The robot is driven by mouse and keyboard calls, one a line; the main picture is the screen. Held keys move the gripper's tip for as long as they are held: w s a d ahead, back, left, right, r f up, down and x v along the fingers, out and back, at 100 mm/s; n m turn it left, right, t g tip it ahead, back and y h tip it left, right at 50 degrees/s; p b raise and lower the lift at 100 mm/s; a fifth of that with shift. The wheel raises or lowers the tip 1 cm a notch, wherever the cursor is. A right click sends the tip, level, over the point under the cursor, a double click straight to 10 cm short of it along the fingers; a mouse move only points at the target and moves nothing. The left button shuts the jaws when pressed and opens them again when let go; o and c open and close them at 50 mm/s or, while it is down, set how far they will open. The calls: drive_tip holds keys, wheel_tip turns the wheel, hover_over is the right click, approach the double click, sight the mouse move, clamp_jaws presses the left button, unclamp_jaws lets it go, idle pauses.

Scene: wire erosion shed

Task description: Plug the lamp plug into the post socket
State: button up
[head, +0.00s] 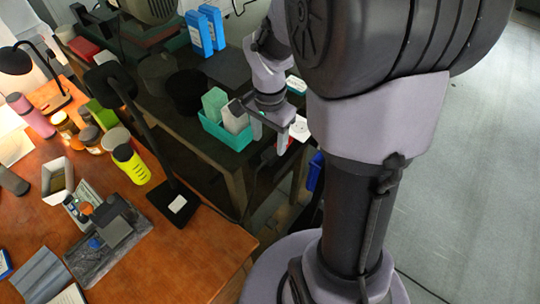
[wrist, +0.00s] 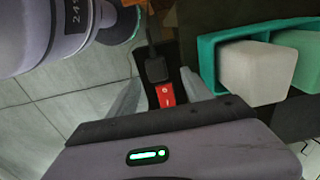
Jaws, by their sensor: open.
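My gripper (head: 269,138) is open beside the dark bench in the head view. In the wrist view its two pale fingers (wrist: 160,78) stand apart, one on each side of a black plug-like block (wrist: 155,68) with a cable running up from it. Directly below that block in the picture is a red piece (wrist: 165,95) with a small white mark. I cannot tell whether the black block is joined to the red piece or only lies against it. The fingers do not visibly press on either. No post socket can be made out for certain.
A teal tray (wrist: 208,62) with pale blocks stands close right of the fingers in the wrist view, and shows on the bench in the head view (head: 226,137). A black lamp (head: 180,203) stands on the cluttered orange table (head: 195,262). Grey floor (head: 470,190) is clear at right.

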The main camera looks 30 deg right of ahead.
sight(270, 152)
drive_tip(key=f+b, duration=0.1)
drive_tip(key=f, duration=0.2)
drive_tip(key=f+b, duration=0.1)
drive_tip(key=shift+s+a+f+b, duration=0.1)
drive_tip(key=shift+s+f+b, duration=0.15)
drive_tip(key=shift+s+b, duration=0.1)
drive_tip(key=shift+f, duration=0.4)
clamp_jaws()
